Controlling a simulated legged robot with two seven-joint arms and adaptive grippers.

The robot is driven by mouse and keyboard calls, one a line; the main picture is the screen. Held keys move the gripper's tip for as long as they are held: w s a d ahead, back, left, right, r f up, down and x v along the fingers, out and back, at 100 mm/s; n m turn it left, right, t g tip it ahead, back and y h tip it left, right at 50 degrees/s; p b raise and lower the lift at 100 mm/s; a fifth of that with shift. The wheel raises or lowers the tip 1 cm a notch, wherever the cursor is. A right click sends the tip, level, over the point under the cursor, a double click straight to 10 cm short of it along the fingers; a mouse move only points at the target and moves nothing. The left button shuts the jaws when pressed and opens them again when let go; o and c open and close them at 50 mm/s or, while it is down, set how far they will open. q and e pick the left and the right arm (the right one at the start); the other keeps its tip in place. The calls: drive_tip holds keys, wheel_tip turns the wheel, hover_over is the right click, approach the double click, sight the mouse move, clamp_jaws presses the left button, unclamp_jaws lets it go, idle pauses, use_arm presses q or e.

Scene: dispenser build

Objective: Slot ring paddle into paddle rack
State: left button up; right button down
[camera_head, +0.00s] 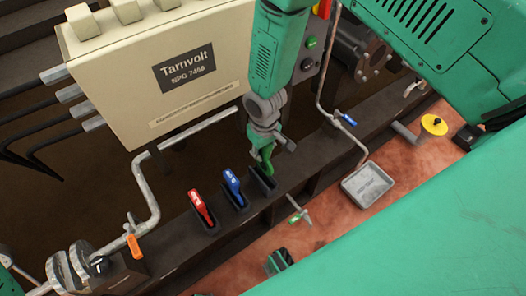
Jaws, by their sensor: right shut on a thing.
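My right gripper (265,133) comes down from the top centre and is shut on a green ring paddle (266,155). The paddle hangs below the jaws, and its lower end is at the mouth of the right-hand slot of the paddle rack (262,184). I cannot tell how far it is inside. A red paddle (199,205) and a blue paddle (232,186) stand tilted in the other two slots, to the left.
A beige Tarnvolt cabinet (120,95) stands behind the rack, with pipes around it. A grey tray (367,185) lies on the reddish floor at right. A valve with an orange handle (134,246) is at lower left. A yellow disc (433,124) is at far right.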

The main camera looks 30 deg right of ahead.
sight(262, 167)
drive_tip(key=shift+f, duration=0.1)
drive_tip(key=shift+a+f+b, duration=0.1)
drive_tip(key=shift+f+b, duration=0.75)
drive_tip(key=shift+f, duration=0.65)
drive_tip(key=shift+f, duration=0.3)
drive_tip(key=shift+f+b, duration=0.9)
drive_tip(key=shift+f, duration=0.45)
drive_tip(key=shift+f, duration=0.2)
drive_tip(key=shift+f+b, duration=0.45)
drive_tip(key=shift+f, duration=0.1)
drive_tip(key=c, duration=1.4)
unclamp_jaws()
drive_tip(key=shift+c, duration=0.2)
